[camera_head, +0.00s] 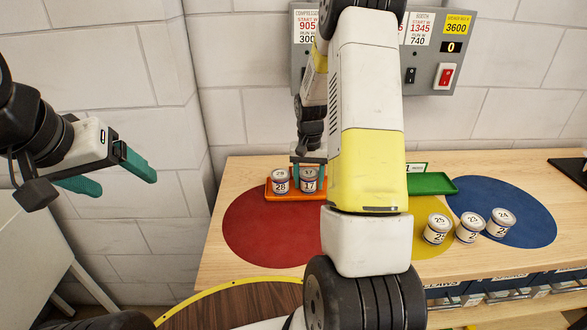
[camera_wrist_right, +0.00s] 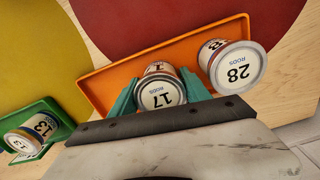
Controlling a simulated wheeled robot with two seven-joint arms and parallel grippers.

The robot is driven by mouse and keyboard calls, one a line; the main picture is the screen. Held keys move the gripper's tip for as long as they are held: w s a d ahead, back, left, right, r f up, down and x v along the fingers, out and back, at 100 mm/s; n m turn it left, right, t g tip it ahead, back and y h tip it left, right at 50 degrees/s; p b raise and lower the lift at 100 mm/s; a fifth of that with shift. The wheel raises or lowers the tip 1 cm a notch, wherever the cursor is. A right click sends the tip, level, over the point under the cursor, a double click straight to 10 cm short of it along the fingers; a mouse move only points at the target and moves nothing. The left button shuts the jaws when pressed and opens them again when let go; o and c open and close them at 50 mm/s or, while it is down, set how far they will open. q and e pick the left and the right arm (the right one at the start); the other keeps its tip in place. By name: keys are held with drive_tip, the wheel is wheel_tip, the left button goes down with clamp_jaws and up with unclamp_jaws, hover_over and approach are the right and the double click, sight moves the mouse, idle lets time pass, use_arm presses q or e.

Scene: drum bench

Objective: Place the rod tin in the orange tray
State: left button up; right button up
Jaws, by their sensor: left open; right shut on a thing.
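The orange tray (camera_head: 298,197) lies at the back left of the bench; in the right wrist view its rim (camera_wrist_right: 100,97) shows too. My right gripper (camera_wrist_right: 160,98) is shut on a white rod tin marked 17 (camera_wrist_right: 162,94), also seen in the head view (camera_head: 310,185), over the tray's right part in the head view. I cannot tell whether its base touches the tray floor. Another rod tin, marked 28 (camera_head: 280,186), stands upright beside it in the tray, slightly apart. My left gripper (camera_head: 125,183) is open and empty, off the bench to the left.
A green tray (camera_head: 432,184) lies further right; a tin marked 13 (camera_wrist_right: 30,137) sits at it in the wrist view. Several tins, one marked 24 (camera_head: 500,223), stand near the yellow and blue discs. A switch panel (camera_head: 440,55) is on the wall behind. The red disc (camera_head: 262,235) is clear in front.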

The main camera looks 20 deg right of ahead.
sight(309, 172)
drive_tip(key=o, duration=1.3)
drive_tip(key=shift+f, duration=0.1)
drive_tip(key=shift+c, duration=0.2)
wheel_tip(309, 172, up, 12)
drive_tip(key=s+a+r+n+t, duration=0.1)
drive_tip(key=s+a+r+t, duration=0.1)
drive_tip(key=s+a+r, duration=0.2)
drive_tip(key=s+a+r+n+t+y, duration=0.1)
drive_tip(key=s+a+r, duration=0.3)
drive_tip(key=s, duration=0.7)
drive_tip(key=s+a+r+n+t+y, duration=0.1)
drive_tip(key=s+a+r+n+t, duration=0.2)
drive_tip(key=s+r, duration=0.4)
drive_tip(key=shift+s+a, duration=0.5)
drive_tip(key=shift+a, duration=0.4)
